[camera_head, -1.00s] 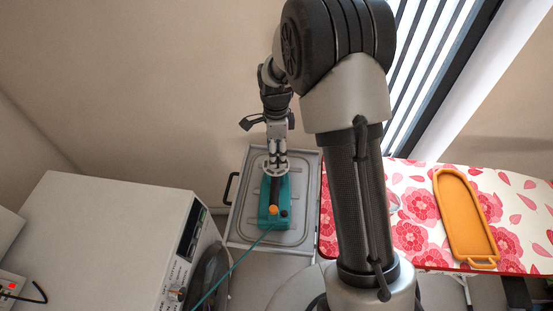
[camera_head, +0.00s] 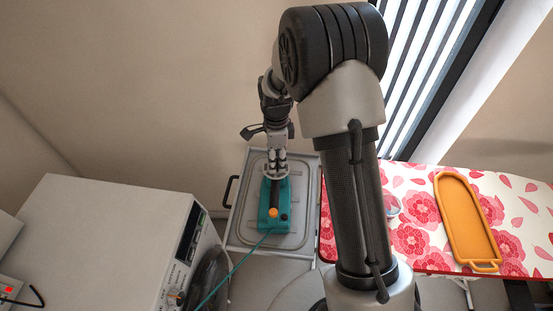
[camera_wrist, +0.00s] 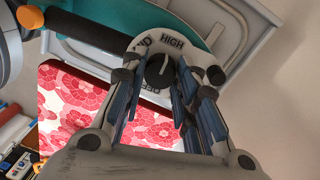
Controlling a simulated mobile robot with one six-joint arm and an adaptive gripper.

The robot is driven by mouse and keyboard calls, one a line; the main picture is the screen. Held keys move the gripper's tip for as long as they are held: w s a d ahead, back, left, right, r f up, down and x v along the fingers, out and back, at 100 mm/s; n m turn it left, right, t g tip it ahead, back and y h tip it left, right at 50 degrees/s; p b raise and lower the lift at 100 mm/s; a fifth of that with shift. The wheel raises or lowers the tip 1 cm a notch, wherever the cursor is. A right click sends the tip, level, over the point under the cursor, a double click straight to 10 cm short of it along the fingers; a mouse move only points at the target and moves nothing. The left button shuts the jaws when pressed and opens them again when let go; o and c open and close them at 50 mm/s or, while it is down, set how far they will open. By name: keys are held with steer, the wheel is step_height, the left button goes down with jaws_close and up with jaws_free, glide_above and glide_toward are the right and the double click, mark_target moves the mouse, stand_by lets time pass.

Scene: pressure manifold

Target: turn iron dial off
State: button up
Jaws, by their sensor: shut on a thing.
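The teal iron (camera_head: 284,218) lies on a grey metal tray (camera_head: 262,244), with its dark handle and orange knob towards me. In the wrist view its teal body (camera_wrist: 150,16) fills the top. The iron dial (camera_wrist: 157,72) is a dark round knob in a pale ring marked HIGH and a partly hidden word ending in "ID". In the head view my gripper (camera_head: 276,168) hides the dial.
A white washing machine (camera_head: 105,235) stands to the left. A floral ironing board (camera_head: 410,240) with an orange tray (camera_head: 462,222) is at the right. A teal cord (camera_head: 232,272) runs from the iron towards the lower left. The wall is behind the tray.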

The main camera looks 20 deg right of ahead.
steer(key=c, duration=0.4)
